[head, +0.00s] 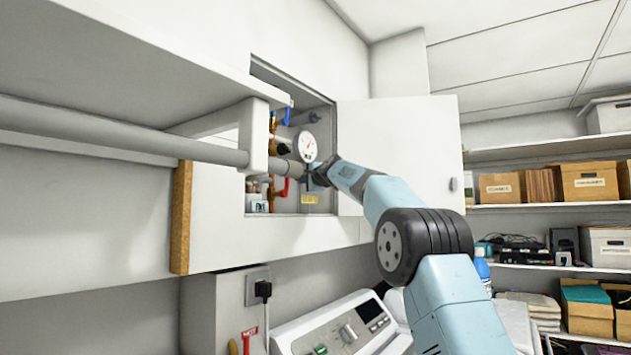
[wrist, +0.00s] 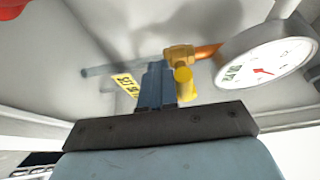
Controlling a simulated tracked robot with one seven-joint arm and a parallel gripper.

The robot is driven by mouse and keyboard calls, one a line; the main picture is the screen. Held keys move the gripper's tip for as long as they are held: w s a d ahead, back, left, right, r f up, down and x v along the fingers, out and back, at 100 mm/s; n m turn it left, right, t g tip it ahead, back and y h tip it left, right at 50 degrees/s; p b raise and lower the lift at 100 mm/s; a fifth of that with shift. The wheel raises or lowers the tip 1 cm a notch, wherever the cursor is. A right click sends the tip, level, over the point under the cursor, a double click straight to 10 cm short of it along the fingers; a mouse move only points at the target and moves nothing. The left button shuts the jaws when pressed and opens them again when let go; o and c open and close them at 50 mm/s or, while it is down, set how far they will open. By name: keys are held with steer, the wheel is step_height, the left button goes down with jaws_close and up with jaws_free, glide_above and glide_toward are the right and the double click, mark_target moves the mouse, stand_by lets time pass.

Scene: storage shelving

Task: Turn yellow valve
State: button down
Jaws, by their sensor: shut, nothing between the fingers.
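The yellow valve (wrist: 181,55) shows in the wrist view as a brass-yellow fitting with a bright yellow round end, on a pipe that is orange to its right. In the head view I cannot pick it out; my arm may hide it. My gripper (wrist: 156,68) is shut and empty. Its fingertips are just left of the valve's yellow end in the wrist view; I cannot tell whether they touch it. In the head view my gripper (head: 316,174) reaches into the open wall cabinet, below the gauge.
A white round gauge (head: 305,146) sits close to my gripper, also in the wrist view (wrist: 266,62). A red handle (head: 282,188) and a blue handle (head: 287,113) are at the left. The cabinet door (head: 407,130) stands open at right. A grey pipe (head: 120,132) runs in front.

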steer(key=shift+s+a+r, duration=0.1)
steer(key=shift+s+r, duration=0.05)
steer(key=shift+r, duration=0.15)
steer(key=shift+s+r, duration=0.2)
steer(key=shift+r, duration=0.55)
steer(key=shift+s+d+f, duration=0.15)
steer(key=shift+d, duration=0.3)
steer(key=s+d+f, duration=0.2)
steer(key=s+d, duration=0.4)
steer(key=shift+d, duration=0.3)
stand_by(0.6)
stand_by(0.3)
